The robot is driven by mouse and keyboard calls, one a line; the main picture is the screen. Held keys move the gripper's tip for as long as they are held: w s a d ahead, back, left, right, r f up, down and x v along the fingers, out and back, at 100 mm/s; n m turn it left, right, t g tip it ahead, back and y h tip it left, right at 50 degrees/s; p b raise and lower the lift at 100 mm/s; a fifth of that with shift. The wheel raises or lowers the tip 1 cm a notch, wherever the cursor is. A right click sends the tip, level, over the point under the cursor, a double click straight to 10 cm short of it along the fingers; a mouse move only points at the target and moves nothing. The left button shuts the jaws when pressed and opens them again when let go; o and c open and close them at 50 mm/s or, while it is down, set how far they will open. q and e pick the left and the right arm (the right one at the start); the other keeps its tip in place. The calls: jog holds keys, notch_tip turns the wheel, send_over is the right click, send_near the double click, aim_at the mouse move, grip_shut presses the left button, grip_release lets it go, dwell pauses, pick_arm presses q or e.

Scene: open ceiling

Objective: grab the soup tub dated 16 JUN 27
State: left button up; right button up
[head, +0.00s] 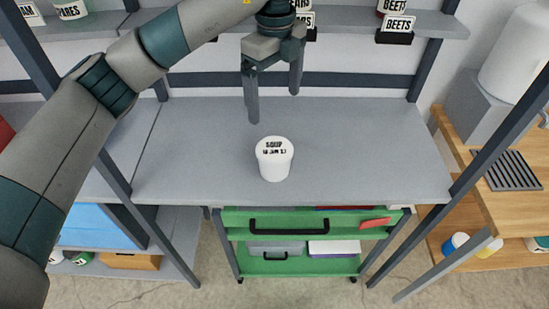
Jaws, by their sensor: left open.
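A white soup tub (274,160) stands upright on the grey shelf (370,150). Its lid reads "SOUP" with a date line below that is small and looks like 16 JUN 27. My left gripper (273,108) hangs above and behind the tub, fingers pointing down. Its fingers are apart with nothing between them, and they do not touch the tub. My right gripper is not in view.
A green drawer cart (300,222) with black handles stands below the shelf. Grey uprights frame the shelf on both sides. An upper shelf holds jars and a BEETS sign (398,24). A wooden counter (485,190) is at right. The shelf around the tub is clear.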

pick_arm(q)
jog(key=p, duration=0.5)
send_over(275, 149)
jog(key=f, duration=1.1)
jog(key=shift+w+f, duration=0.15)
jog(key=shift+w, duration=0.1)
jog(key=shift+f, duration=0.5)
jog(key=shift+s+f+p, duration=0.15)
jog(key=shift+f+p, duration=0.5)
jog(key=shift+p, duration=0.2)
notch_tip(275, 149, down, 3)
jog(key=shift+s+r+p, duration=0.1)
jog(key=shift+p, duration=0.75)
jog(key=shift+f, duration=0.55)
jog(key=shift+r, duration=0.1)
jog(key=c, duration=1.4)
